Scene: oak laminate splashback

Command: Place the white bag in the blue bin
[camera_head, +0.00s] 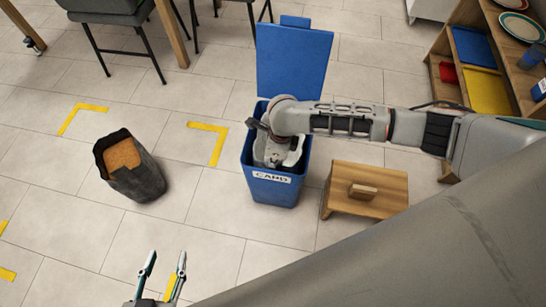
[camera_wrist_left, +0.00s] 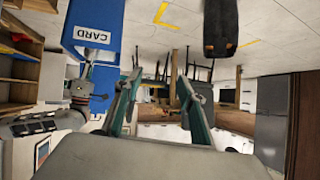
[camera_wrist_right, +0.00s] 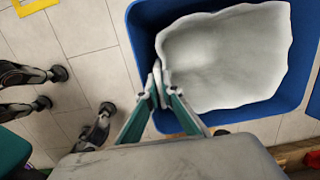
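The blue bin (camera_head: 271,190), labelled CARD, stands on the floor with its lid (camera_head: 292,62) open behind it. The white bag (camera_head: 294,157) is within the bin's opening, partly hidden by my right arm. In the right wrist view the open-topped white bag (camera_wrist_right: 225,60) lies inside the rim of the blue bin (camera_wrist_right: 140,25). My right gripper (camera_wrist_right: 158,88) is over the bin, its fingertips together on the bag's left edge. My left gripper (camera_head: 163,262) is open and empty, low in the head view and apart from the bin. The left wrist view also shows the bin (camera_wrist_left: 95,30).
A dark sack with brown contents (camera_head: 122,160) stands left of the bin. A wooden step stool (camera_head: 366,190) is close on its right. Shelves (camera_head: 480,60) stand at the right, chairs (camera_head: 110,25) at the back. Floor with yellow corner marks (camera_head: 212,140) is clear between sack and bin.

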